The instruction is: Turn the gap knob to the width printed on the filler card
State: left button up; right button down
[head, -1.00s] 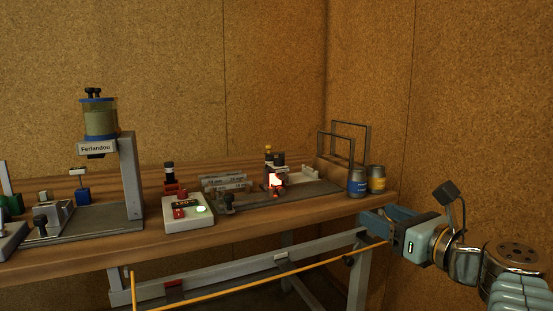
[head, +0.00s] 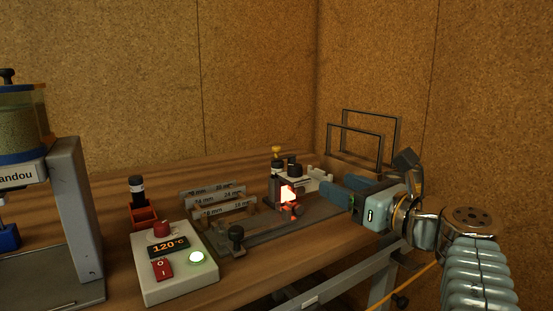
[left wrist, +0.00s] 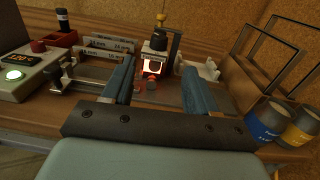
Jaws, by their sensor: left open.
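A small bench fixture stands at mid-right, with a glowing orange-red window (head: 288,194). A black knob (head: 295,162) and a yellow-topped knob (head: 277,150) rise at its top; I cannot tell which is the gap knob. In the left wrist view the black knob (left wrist: 158,41) is beyond the fingertips. My left gripper (head: 338,187) is open and empty, its blue fingers pointing at the fixture from the right. In the left wrist view the gripper (left wrist: 154,70) has its fingers apart, with the glowing window between them in the picture. No filler card can be made out. My right gripper is out of view.
A heater box (head: 178,264) reads 120 °C, with a lit green button. Grey bars marked in mm (head: 215,194) stand behind a rail with a black-knobbed clamp (head: 236,238). Two dark frames (head: 370,130) stand at the back right. Blue (left wrist: 262,121) and yellow (left wrist: 302,125) cans stand right.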

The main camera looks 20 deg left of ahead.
aim_at(294, 168)
pick_arm(q)
jog(key=x, duration=1.4)
jog(key=shift+w+a+p, duration=0.1)
jog(key=shift+a+p, duration=0.05)
jog(key=shift+p, duration=0.15)
jog(key=c, duration=0.9)
jog(key=shift+f+m+t+h+b, duration=0.2)
jog(key=shift+m+t+h+b, duration=0.25)
jog(key=shift+b, duration=0.3)
jog(key=shift+c, duration=0.2)
jog(key=m+t+h+b, duration=0.3)
jog(key=shift+f+t+h+b, duration=0.15)
jog(key=shift+t+h+b, duration=0.1)
jog(key=shift+h+b, duration=0.1)
jog(key=m+t+h+b, duration=0.1)
jog(key=m+h, duration=0.1)
jog(key=h, duration=0.1)
jog(key=shift+t+b, duration=0.3)
jog(key=shift+b, duration=0.05)
jog(key=shift+r+m+t+h+b, duration=0.15)
jog(key=shift+m+t+h+b, duration=0.15)
jog(key=shift+m+h, duration=0.7)
jog(key=shift+r+m+t+h+b, duration=0.25)
jog(key=shift+m+h, duration=0.4)
jog(key=shift+h, duration=0.55)
